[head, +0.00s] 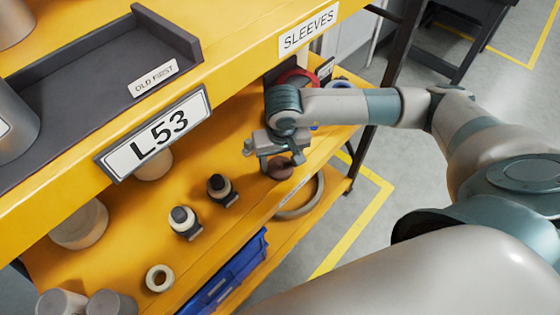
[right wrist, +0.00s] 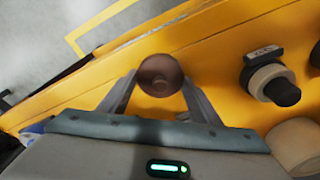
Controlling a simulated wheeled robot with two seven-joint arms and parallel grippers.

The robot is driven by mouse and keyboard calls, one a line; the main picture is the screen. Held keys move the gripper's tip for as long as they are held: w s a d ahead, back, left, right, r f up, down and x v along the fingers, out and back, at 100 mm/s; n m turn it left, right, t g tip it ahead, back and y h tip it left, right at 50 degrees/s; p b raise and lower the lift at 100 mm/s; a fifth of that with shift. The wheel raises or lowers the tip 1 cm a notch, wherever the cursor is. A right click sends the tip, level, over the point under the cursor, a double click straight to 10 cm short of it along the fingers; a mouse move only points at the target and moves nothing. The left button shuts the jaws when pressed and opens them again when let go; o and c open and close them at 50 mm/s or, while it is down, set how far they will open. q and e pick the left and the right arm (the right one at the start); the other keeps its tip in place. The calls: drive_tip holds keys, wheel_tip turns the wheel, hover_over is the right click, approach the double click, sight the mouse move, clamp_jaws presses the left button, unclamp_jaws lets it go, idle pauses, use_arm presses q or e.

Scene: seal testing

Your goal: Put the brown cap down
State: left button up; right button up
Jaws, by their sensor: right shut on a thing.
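The brown cap (head: 281,169) is between the fingers of my right gripper (head: 282,160), low over the yellow shelf (head: 240,215) near its front edge. In the right wrist view the cap (right wrist: 160,75) is round and sits between both fingertips of the right gripper (right wrist: 160,88), which is shut on it. I cannot tell whether the cap touches the shelf. My left gripper is not in view.
Two small black-and-cream fittings (head: 184,220) (head: 220,188) stand left of the gripper, with a cream ring (head: 160,278) nearer. A blue bin (head: 225,280) is below. A large ring (head: 302,198) lies by the front edge.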

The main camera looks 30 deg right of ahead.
sight(281, 164)
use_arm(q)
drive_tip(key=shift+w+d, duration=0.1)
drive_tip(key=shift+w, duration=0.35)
use_arm(e)
drive_tip(key=o, duration=1)
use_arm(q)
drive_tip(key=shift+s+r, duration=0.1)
use_arm(e)
drive_tip(key=shift+r, duration=0.75)
drive_tip(key=shift+s+r+b, duration=0.1)
drive_tip(key=shift+r+b, duration=0.2)
drive_tip(key=shift+r, duration=0.3)
drive_tip(key=r, duration=0.3)
drive_tip(key=r+b, duration=0.1)
drive_tip(key=shift+s+a+r, duration=0.1)
drive_tip(key=shift+s+r, duration=0.05)
drive_tip(key=shift+s, duration=0.1)
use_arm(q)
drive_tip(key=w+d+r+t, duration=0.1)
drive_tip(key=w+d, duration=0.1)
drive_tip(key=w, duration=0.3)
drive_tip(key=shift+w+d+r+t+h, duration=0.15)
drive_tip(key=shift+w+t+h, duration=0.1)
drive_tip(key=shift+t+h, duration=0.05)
use_arm(e)
drive_tip(key=shift+s+r, duration=0.1)
drive_tip(key=shift+r, duration=0.25)
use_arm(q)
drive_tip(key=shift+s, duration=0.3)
